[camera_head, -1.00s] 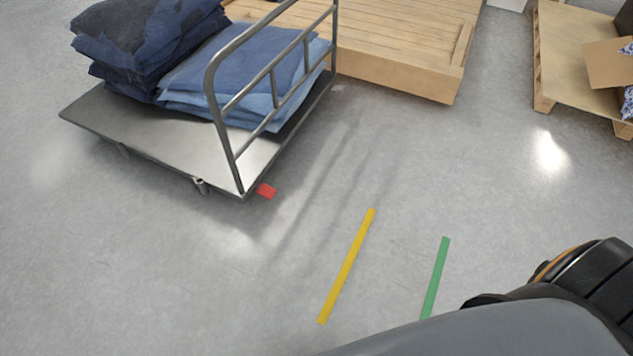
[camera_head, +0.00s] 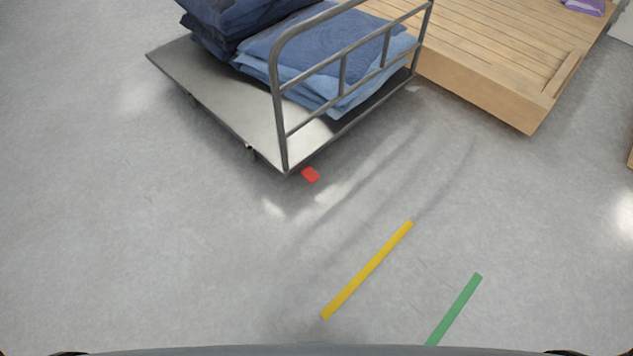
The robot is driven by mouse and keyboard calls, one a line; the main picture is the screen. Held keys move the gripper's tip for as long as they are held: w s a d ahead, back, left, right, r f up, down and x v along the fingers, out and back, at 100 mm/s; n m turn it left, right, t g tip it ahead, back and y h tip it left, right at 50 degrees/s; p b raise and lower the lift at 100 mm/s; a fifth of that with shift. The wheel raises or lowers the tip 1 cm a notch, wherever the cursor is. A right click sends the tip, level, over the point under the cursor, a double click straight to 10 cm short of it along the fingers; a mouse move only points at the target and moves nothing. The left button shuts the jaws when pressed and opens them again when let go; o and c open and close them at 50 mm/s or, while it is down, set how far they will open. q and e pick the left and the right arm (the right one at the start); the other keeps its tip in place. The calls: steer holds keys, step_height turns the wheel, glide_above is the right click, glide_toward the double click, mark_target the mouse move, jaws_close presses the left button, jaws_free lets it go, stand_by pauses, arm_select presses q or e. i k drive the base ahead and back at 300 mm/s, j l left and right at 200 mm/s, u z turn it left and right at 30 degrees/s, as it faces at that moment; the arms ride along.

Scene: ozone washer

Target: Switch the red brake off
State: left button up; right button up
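The red brake (camera_head: 311,175) is a small red tab low at the near corner of a flat metal cart (camera_head: 190,85), just below the foot of its rail handle (camera_head: 279,100). Nothing touches it. I cannot tell from here which position it is in. The cart carries stacks of folded blue jeans (camera_head: 320,60). Neither of my grippers shows in the head view.
A wooden platform (camera_head: 490,60) stands behind the cart to the right. A yellow floor strip (camera_head: 367,270) and a green one (camera_head: 455,310) lie in front. The grey floor (camera_head: 150,240) between me and the cart is clear.

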mark_target(307, 172)
steer(key=i+l, duration=0.2)
steer(key=l, duration=0.2)
steer(key=i+l+u, duration=0.1)
steer(key=l, duration=0.3)
steer(key=i+l, duration=0.3)
steer(key=i+l+u, duration=0.15)
steer(key=l, duration=0.35)
steer(key=i+l, duration=0.2)
steer(key=l, duration=0.2)
steer(key=i+l+u, duration=0.1)
steer(key=l, duration=0.35)
steer(key=i+l, duration=0.2)
steer(key=l, duration=0.2)
steer(key=i+l+u, duration=0.1)
steer(key=l, duration=0.35)
